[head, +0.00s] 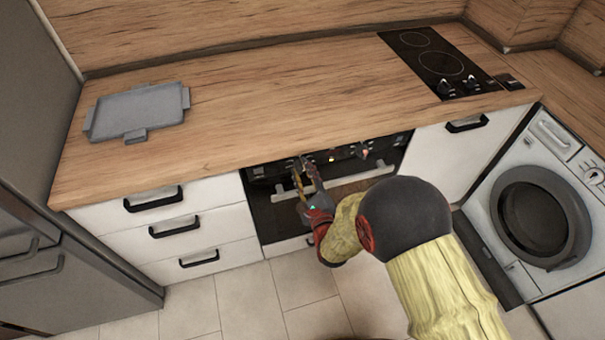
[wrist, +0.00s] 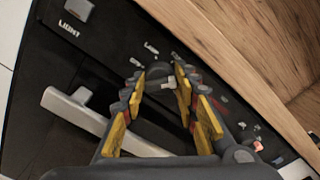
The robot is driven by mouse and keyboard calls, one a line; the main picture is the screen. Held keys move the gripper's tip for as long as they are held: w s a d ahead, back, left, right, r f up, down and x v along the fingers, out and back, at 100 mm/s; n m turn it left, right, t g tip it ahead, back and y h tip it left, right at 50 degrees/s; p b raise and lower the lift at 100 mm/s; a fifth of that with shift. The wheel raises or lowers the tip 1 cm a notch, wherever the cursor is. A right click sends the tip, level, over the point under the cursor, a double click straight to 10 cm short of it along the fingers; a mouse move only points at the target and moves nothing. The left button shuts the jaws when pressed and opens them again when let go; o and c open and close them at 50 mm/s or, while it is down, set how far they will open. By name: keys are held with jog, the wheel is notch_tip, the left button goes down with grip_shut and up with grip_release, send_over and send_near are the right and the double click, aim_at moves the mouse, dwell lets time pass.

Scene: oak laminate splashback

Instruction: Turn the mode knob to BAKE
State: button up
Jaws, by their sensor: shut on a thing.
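The oven's dark control panel (head: 345,156) sits under the worktop's front edge. In the wrist view, a dark round mode knob (wrist: 157,72) with a pale mark lies between my yellow-padded fingertips. My gripper (wrist: 160,80) is shut on it, one finger on each side. Small white labels ring the knob but are too blurred to read, so I cannot tell its setting. In the head view my gripper (head: 304,168) reaches the left part of the panel, and its fingers hide the held knob.
A pale oven handle (wrist: 95,118) runs just below the knob. A button marked LIGHT (wrist: 78,9) is on the panel. The wooden worktop (head: 270,95) overhangs above. A grey tray (head: 140,110) and black hob (head: 440,62) stand on it. A washing machine (head: 540,215) is at right.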

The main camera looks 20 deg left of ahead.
jog(key=shift+d+m+b, duration=0.1)
jog(key=shift+m+b, duration=0.2)
jog(key=shift+m, duration=0.7)
jog(key=shift+f, duration=0.1)
jog(key=o, duration=1.2)
jog(key=shift+c, duration=0.2)
jog(key=v, duration=1.2)
